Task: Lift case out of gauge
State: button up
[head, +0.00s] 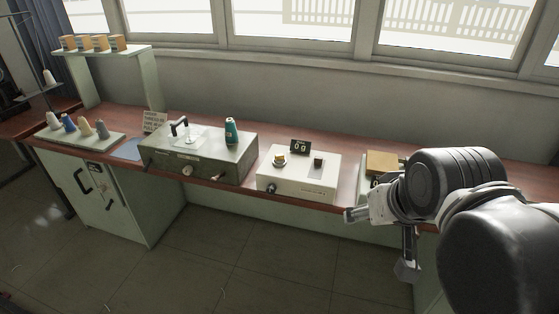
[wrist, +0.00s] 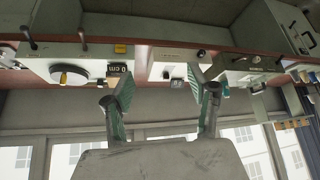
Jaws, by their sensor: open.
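A white box (head: 300,185) stands on the bench in the head view, with a dark readout (head: 299,147) at its back. It looks like the gauge, but its label is unreadable. A small brass-coloured round piece (head: 280,160), possibly the case, sits on its top left. My gripper (wrist: 160,88) is open and empty in the wrist view, its teal-padded fingers wide apart. In the head view it is right of the white box and apart from it, partly hidden by my arm.
A dark metal box (head: 205,157) with a handle and a teal thread cone (head: 231,131) stands left on the bench. A tan block (head: 382,162) sits right, partly behind my arm. The wrist view shows an instrument with a cm readout (wrist: 119,69). Floor before the bench is clear.

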jog(key=w+a+r+g, duration=0.1)
jog(key=w+r, duration=0.3)
jog(key=w, duration=0.4)
jog(key=w+a+r+g, duration=0.1)
jog(key=w+r, duration=0.3)
jog(key=w, duration=0.3)
jog(key=n+g, duration=0.2)
jog(key=g, duration=0.3)
send_over(280, 155)
notch_tip(280, 155, down, 16)
notch_tip(280, 155, down, 13)
jog(key=shift+a+f+p, duration=0.1)
jog(key=shift+p, duration=0.55)
jog(key=c, duration=1.3)
jog(key=shift+c, duration=0.2)
jog(key=shift+r, duration=0.2)
